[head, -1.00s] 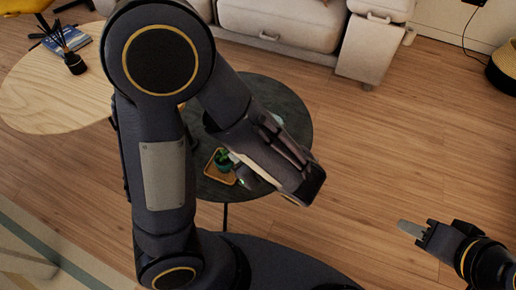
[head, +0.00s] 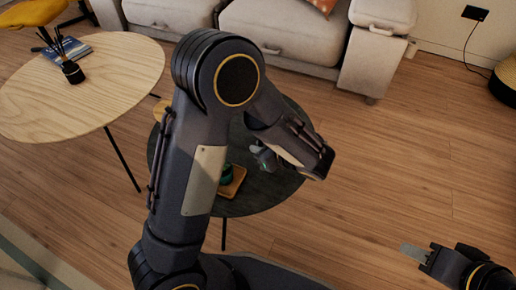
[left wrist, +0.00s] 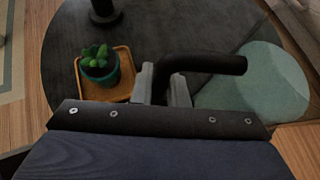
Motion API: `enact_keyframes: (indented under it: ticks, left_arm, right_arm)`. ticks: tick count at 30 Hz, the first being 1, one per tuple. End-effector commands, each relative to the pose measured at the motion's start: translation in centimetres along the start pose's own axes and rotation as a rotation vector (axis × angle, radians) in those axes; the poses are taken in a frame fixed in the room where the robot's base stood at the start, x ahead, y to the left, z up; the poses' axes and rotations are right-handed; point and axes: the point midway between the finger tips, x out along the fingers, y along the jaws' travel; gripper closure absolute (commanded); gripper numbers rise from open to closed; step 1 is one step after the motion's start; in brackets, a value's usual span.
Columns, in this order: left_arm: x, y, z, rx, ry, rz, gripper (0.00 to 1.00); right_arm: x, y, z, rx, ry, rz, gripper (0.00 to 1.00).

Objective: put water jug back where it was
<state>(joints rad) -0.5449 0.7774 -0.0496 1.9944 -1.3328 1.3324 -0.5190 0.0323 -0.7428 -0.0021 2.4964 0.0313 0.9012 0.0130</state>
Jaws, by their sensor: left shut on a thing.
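The water jug, pale teal with a black handle, shows in the left wrist view (left wrist: 265,85). My left gripper (left wrist: 163,84) is shut on its handle. The jug overlaps the edge of the dark round table (left wrist: 65,55) in that view; I cannot tell whether its base touches the top. In the head view my left gripper (head: 264,158) is over the dark table (head: 262,196), and my arm hides much of the jug and table. My right gripper (head: 414,253) is low at the right over the floor, with nothing visible in it; its finger gap cannot be made out.
A wooden tray (left wrist: 119,58) with a potted succulent (left wrist: 100,68) stands on the dark table, close to my left gripper. A black round-based object (left wrist: 104,14) stands beyond it. A light wood table (head: 75,105) is at the left, a sofa (head: 285,35) behind.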

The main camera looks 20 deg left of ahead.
Motion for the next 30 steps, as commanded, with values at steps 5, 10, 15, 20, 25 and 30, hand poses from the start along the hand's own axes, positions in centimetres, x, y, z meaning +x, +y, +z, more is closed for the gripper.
enact_keyframes:
  ticks: [5, 10, 15, 20, 25, 30]
  left_arm:
    - [1.6, -0.1, -2.2, -0.002, -0.003, -0.002, 1.00]
    - [1.7, -0.1, -2.4, -0.005, -0.002, -0.003, 1.00]
    - [1.7, -0.1, -2.5, -0.004, -0.002, -0.003, 1.00]
    - [1.9, 0.0, -2.8, 0.001, 0.000, 0.000, 0.79]
    - [1.9, 0.0, -2.8, 0.001, 0.000, 0.000, 0.65]
    - [1.9, 0.0, -2.7, 0.001, 0.000, 0.000, 0.65]
  right_arm:
    - [1.1, 0.5, 0.6, 0.000, 0.000, 0.000, 0.64]
    - [1.1, 0.5, 0.6, 0.000, 0.000, 0.000, 0.64]
    - [1.1, 0.5, 0.6, 0.000, 0.000, 0.000, 0.64]
    - [1.2, 0.6, 0.6, 0.000, 0.000, 0.000, 0.64]
    - [1.2, 0.6, 0.6, 0.000, 0.000, 0.000, 0.64]
    - [1.2, 0.6, 0.6, 0.000, 0.000, 0.000, 0.64]
